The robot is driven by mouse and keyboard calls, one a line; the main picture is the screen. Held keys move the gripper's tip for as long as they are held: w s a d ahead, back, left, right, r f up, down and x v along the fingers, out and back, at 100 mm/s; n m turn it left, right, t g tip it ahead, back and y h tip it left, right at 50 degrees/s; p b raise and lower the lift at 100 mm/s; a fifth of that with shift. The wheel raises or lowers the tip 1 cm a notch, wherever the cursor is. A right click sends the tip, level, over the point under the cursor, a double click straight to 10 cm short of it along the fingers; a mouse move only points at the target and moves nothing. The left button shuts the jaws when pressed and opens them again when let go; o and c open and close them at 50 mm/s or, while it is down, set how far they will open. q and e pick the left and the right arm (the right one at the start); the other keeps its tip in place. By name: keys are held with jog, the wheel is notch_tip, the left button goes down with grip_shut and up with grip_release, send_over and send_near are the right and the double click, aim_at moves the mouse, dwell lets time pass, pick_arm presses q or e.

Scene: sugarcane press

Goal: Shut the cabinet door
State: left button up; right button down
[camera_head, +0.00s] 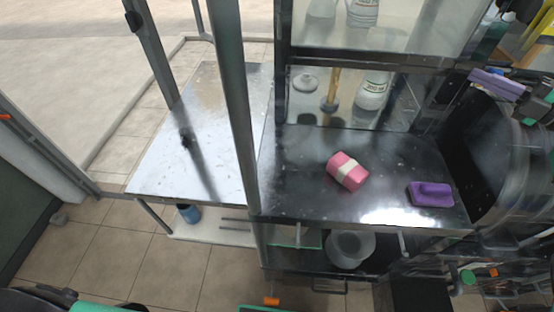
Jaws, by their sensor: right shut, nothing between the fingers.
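The cabinet (282,262) under the dark counter is open at the front, with a pale round pot (350,248) showing inside. A dark panel (413,291) at its right front looks like the cabinet door, standing out from the opening; its lower part is cut off by the picture edge. A pale upright handle (404,243) shows near its top. My right gripper (466,279) is shut and empty among dark parts at the lower right, to the right of the panel. I cannot tell whether it touches the panel. My left gripper is not in view.
A pink roll with a pale band (348,171) and a purple block (430,194) lie on the counter (300,190). A metal press (505,180) stands at the right. A grey post (240,120) rises at the counter's left.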

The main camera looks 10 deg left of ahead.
jog(key=shift+d, duration=0.1)
jog(key=b+v, duration=0.3)
jog(key=v, duration=1)
jog(key=shift+s+d, duration=0.5)
